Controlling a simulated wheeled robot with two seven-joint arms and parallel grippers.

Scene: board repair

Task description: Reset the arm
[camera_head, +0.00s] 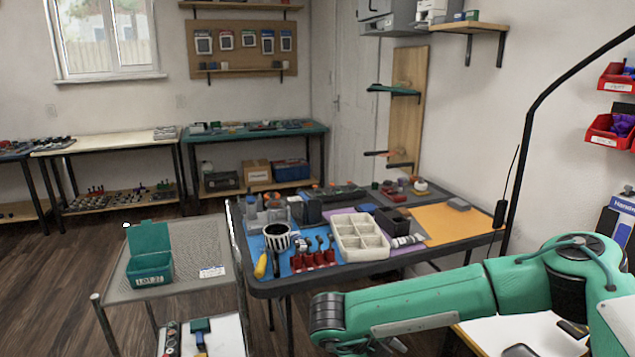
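My green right arm (425,297) comes in from the right edge and reaches left across the lower part of the view. It ends in a dark, ribbed joint (326,312) in front of the workbench. Another green and dark part of it shows low, at the bottom edge, and the rest is cut off there. I cannot make out the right gripper or its fingers. My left arm and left gripper are not in view.
A cluttered workbench (455,242) with a white divided tray (345,252) stands beyond my arm. A mesh cart (185,285) with a green bin (150,275) stands left. Wooden floor lies open farther left. Red bins (605,132) hang right.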

